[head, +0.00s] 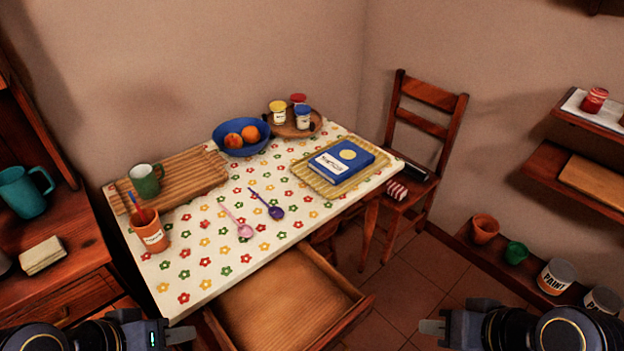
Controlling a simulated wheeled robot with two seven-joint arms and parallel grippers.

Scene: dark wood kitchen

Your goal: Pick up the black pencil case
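A dark, narrow object (415,171), which looks like the black pencil case, lies on the seat of the wooden chair (428,184) beyond the table's right end. It is small in view and partly hidden by the table corner. A red-and-white striped item (397,191) lies beside it on the seat. My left gripper (182,334) is at the bottom left, in front of the table. My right gripper (431,328) is at the bottom right, well short of the chair. Neither appears to hold anything, but their finger openings are unclear.
A table with a flowered cloth (207,268) holds a blue book (341,160), a blue fruit bowl (241,137), jars and spoons. Its drawer (285,306) juts out in front. Low shelf with pots and paint cans (557,277) stands right. Tiled floor (400,290) between is clear.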

